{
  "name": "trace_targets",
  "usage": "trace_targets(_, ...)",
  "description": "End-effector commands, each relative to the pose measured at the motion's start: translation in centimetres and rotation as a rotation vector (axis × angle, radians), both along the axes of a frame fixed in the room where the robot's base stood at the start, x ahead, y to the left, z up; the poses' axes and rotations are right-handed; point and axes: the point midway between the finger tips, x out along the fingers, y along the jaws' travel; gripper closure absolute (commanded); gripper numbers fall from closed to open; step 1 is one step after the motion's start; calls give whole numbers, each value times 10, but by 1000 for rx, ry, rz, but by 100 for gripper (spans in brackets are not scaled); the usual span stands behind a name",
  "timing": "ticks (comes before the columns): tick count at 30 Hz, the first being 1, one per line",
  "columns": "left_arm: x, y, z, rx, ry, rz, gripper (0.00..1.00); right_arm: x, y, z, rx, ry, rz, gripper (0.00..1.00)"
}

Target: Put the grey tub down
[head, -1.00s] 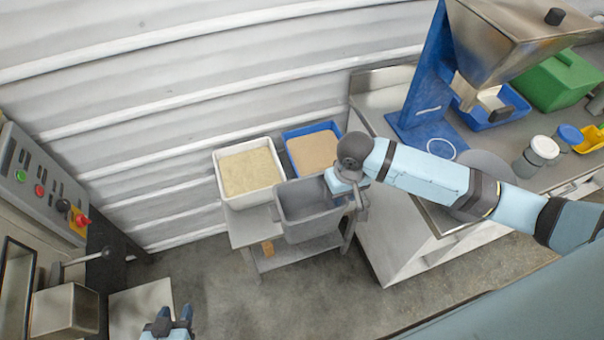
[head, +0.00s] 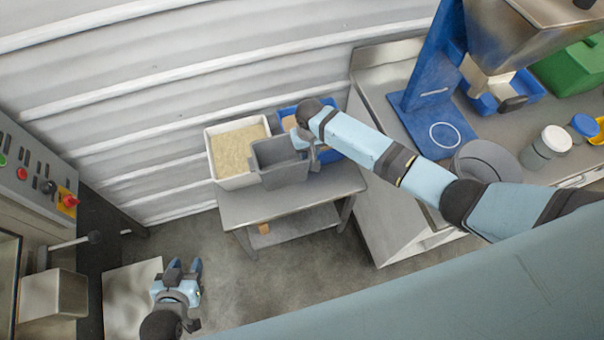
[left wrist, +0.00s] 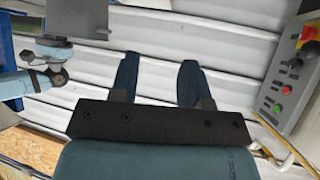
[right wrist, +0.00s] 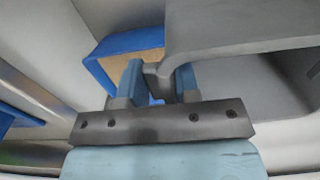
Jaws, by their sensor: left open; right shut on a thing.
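My right gripper (head: 308,146) is shut on the right rim of the grey tub (head: 277,163). The tub is empty and hangs above the small steel table, in front of and partly over the white tub and the blue tub. In the right wrist view the grey tub's rim (right wrist: 240,42) passes between the fingers (right wrist: 158,82). My left gripper (head: 184,268) is open and empty at the lower left, far from the tub. It also shows open in the left wrist view (left wrist: 157,82).
The small steel table (head: 290,203) has a bare front part. Behind stand a white tub (head: 232,150) of pale material and a blue tub (head: 333,147). A steel bench (head: 385,85) with a blue-framed hopper is at right; a control panel (head: 35,165) is at left.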

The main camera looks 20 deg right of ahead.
Motion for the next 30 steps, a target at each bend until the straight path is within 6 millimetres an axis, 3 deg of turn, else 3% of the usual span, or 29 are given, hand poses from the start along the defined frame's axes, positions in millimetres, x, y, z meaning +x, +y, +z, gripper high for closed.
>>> trace_targets(1,-1,-1,-17,0,-3,-3,57,1,0,-17,1,-2,1,100)
trace_targets(18,8,-14,-113,-5,-20,-54,57,0,0,-119,2,-3,1,100)
trace_targets(30,7,-12,-143,-12,-13,-43,57,0,0,-147,2,-2,0,100)
